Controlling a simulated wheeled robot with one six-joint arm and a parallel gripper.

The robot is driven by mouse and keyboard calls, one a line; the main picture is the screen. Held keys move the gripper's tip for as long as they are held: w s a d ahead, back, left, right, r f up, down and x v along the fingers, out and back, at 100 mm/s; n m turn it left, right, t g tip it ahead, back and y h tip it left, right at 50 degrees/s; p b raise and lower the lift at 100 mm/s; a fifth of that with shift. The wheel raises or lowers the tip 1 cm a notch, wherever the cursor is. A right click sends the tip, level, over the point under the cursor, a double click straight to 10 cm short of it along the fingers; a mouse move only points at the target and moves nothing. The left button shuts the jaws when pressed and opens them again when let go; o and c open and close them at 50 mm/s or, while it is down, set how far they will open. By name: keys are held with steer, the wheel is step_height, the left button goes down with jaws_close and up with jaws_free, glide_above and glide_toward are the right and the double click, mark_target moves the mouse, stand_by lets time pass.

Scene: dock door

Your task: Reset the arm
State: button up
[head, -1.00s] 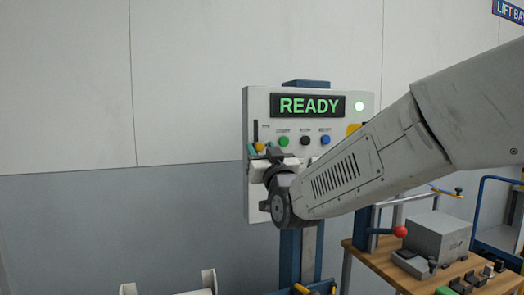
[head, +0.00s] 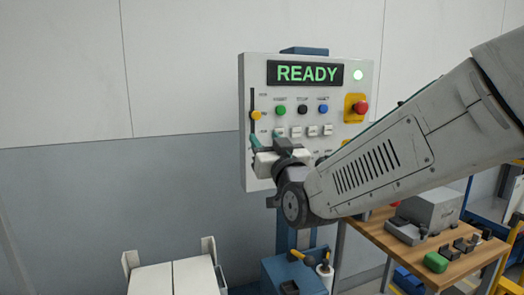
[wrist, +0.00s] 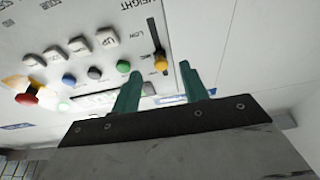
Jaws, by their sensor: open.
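My gripper (wrist: 158,88) is open, with two teal fingers apart in the wrist view and nothing between them. In the head view my gripper (head: 254,140) is in front of the lower left part of the white control panel (head: 256,75). The panel's display (head: 305,73) reads READY in green, and a green lamp (head: 358,75) is lit beside it. A yellow slider knob (head: 256,115) sits in a vertical slot at the panel's left edge. In the wrist view the yellow knob (wrist: 161,63) appears beyond the fingers. I cannot tell whether they touch anything.
A red stop button (head: 361,107) on a yellow plate is at the panel's right. A wooden bench (head: 375,237) with a grey box (head: 431,209) and a green block (head: 436,263) stands at right. A white object (head: 172,278) is at lower left. The wall area at left is clear.

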steer(key=s+d+f+g+h, duration=0.1)
steer(key=s+d+f+g, duration=0.15)
steer(key=f+g, duration=0.4)
steer(key=s+d+f+g+h, duration=0.15)
steer(key=s+f+g, duration=0.25)
steer(key=f, duration=0.6)
steer(key=s+d+m+g+h, duration=0.1)
steer(key=s+d+g, duration=0.2)
steer(key=s+d, duration=0.3)
steer(key=s+d+m+g+h, duration=0.1)
steer(key=s+d, duration=0.5)
steer(key=s, duration=0.6)
steer(key=s+d+m+g+h, duration=0.1)
steer(key=s+d+g+h, duration=0.1)
steer(key=s+d+g, duration=0.2)
steer(key=s+d, duration=0.3)
steer(key=s, duration=0.3)
steer(key=shift+f+m+g, duration=0.3)
steer(key=shift+g, duration=0.05)
steer(key=shift+h, duration=0.25)
steer(key=shift+c, duration=0.3)
